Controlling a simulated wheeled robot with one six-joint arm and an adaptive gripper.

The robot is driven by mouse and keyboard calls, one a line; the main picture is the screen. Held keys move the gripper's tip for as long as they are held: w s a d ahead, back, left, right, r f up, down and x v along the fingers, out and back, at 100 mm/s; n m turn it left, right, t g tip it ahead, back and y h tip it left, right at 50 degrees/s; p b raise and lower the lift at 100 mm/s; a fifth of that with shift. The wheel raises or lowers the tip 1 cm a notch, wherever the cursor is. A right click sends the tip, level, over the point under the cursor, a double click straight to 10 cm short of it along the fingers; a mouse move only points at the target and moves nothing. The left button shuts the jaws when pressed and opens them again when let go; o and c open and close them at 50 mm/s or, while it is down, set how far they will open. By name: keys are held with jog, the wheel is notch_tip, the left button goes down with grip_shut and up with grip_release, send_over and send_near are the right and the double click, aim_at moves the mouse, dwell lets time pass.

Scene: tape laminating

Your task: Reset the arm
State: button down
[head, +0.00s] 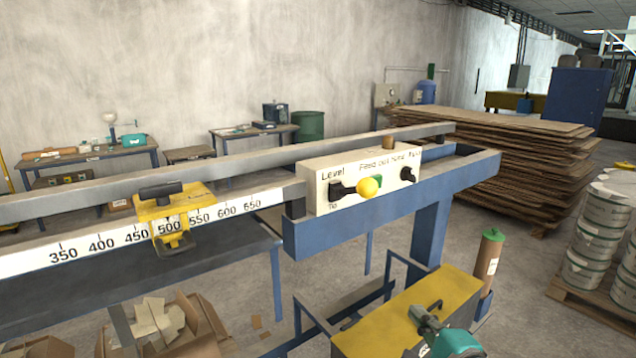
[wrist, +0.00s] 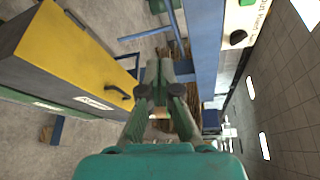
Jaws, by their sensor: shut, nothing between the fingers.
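My gripper (wrist: 166,68) is shut and empty in the wrist view, with its grey fingers pointing away from the teal wrist housing. It is in free air and touches nothing that I can make out. In the head view my teal arm end shows at the bottom right, in front of the yellow-topped cabinet (head: 392,322). That cabinet (wrist: 82,55) fills the left of the wrist view, beside my fingers. The rest of my arm is out of the head view.
The blue-framed machine (head: 415,205) carries a white control box (head: 322,193) with a yellow knob, and a scale with a yellow slider (head: 170,218). A brown cylinder (head: 488,258) stands behind the cabinet. Stacked boards (head: 500,160) and white buckets (head: 600,230) stand right, with bare floor between.

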jog(key=s+f+n+h, duration=0.3)
jog(key=s+f+n, duration=0.4)
jog(key=s+f, duration=1.3)
jog(key=s+n+g, duration=0.1)
jog(key=s+n, duration=1)
jog(key=s, duration=1.4)
jog(key=shift+s+a+h, duration=0.25)
jog(key=shift+h, duration=0.05)
